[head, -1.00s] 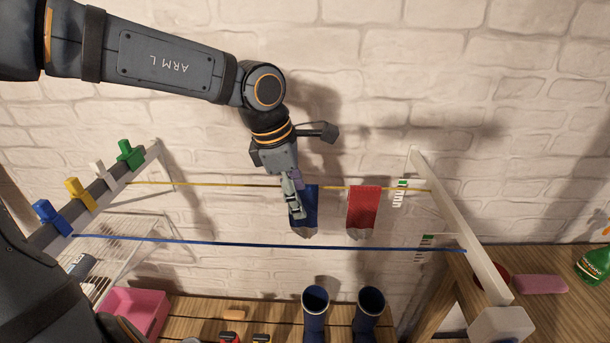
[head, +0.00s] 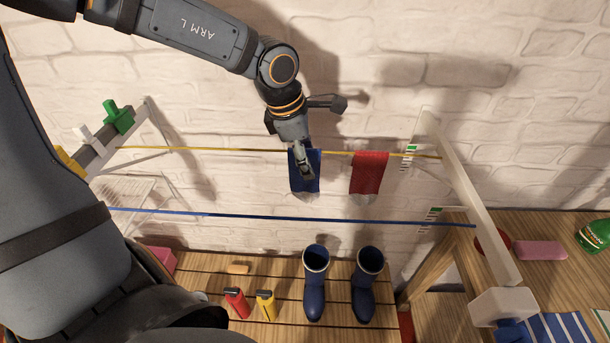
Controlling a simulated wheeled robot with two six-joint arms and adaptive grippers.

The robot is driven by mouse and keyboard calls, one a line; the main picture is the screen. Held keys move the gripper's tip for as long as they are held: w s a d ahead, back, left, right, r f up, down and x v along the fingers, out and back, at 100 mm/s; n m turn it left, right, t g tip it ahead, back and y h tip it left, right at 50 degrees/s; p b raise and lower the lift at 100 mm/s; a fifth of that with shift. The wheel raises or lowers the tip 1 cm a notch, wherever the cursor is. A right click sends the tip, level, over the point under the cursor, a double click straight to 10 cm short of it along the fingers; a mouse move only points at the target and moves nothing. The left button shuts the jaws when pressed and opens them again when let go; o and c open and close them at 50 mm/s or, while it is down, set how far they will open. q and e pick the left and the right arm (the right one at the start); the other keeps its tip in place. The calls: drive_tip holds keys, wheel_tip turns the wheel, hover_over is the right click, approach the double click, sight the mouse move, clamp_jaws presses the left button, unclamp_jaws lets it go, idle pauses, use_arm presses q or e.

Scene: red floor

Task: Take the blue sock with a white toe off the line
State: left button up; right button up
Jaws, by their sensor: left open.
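The blue sock (head: 312,183) with a whitish toe hangs from the yellow line (head: 225,149), toe down. My left gripper (head: 307,173) is open and overlaps the upper middle of the sock, just below the line. It hides part of the sock, and I cannot tell whether the fingers touch or straddle the cloth. My right gripper is not in view.
A red sock (head: 369,172) hangs just right on the same line. A blue line (head: 260,217) runs nearer and lower. Pegs (head: 118,117) sit on the left rail. Blue boots (head: 315,285) stand on the slatted bench below. A white post (head: 475,210) bounds the right.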

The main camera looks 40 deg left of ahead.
sight(308, 191)
use_arm(q)
drive_tip(key=x, duration=0.1)
drive_tip(key=p+x, duration=0.1)
drive_tip(key=x, duration=0.2)
drive_tip(key=shift+w+a+f, duration=0.1)
drive_tip(key=shift+a+f, duration=0.1)
drive_tip(key=shift+a, duration=0.05)
drive_tip(key=shift+s, duration=0.2)
drive_tip(key=c, duration=0.4)
drive_tip(key=shift+w, duration=0.15)
drive_tip(key=c, duration=0.9)
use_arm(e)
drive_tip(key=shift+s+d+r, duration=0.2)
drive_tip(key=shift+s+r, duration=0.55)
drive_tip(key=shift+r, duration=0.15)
